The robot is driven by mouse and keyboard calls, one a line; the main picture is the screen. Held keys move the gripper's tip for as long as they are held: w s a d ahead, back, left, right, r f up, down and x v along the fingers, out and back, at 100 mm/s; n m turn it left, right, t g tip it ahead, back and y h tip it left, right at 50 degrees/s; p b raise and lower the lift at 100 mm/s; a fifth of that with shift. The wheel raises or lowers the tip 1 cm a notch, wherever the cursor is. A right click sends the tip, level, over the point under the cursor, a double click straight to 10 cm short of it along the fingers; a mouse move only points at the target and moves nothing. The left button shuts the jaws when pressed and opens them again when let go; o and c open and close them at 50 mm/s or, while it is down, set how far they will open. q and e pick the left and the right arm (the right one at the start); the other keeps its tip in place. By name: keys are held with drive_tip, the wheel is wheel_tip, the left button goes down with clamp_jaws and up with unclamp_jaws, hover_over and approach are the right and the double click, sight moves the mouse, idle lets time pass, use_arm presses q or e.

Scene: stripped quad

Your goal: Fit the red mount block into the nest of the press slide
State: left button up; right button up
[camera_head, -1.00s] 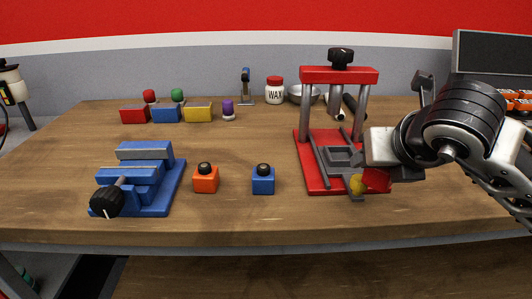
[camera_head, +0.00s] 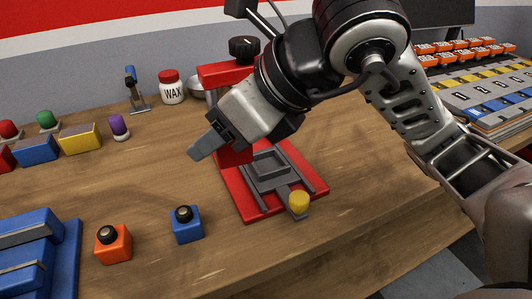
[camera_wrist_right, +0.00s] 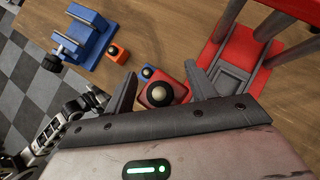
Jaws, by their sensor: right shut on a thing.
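The red mount block (camera_wrist_right: 172,90) has a dark round knob on top and sits between the fingers of my right gripper (camera_wrist_right: 162,88) in the wrist view. In the head view my right gripper (camera_head: 225,150) is above the left part of the press, and the block (camera_head: 236,156) shows only partly below it. The red press (camera_head: 256,210) carries a grey slide with a yellow knob (camera_head: 299,203). The slide's square nest (camera_head: 268,170) looks empty in the head view, and the block is apart from it. My left gripper cannot be made out.
A blue block (camera_head: 187,226) and an orange block (camera_head: 113,244), both with black knobs, stand left of the press. A blue vise (camera_head: 60,255) is further left. The press posts and top plate rise behind my gripper.

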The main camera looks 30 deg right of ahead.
drive_tip(key=shift+s+d+r+n+g+y, duration=0.1)
drive_tip(key=shift+s+n+g+y, duration=0.2)
drive_tip(key=shift+s+n, duration=0.25)
drive_tip(key=w+d+f, duration=0.8)
drive_tip(key=shift+w+d+f+b, duration=0.1)
drive_tip(key=shift+w+d+b, duration=0.15)
drive_tip(key=shift+b, duration=0.15)
drive_tip(key=shift+w+f, duration=0.15)
drive_tip(key=shift+f, duration=0.05)
drive_tip(key=f, duration=0.3)
drive_tip(key=shift+w+d+f, duration=0.1)
drive_tip(key=shift+w+d, duration=0.1)
drive_tip(key=shift+d, duration=0.1)
drive_tip(key=shift+f, duration=0.25)
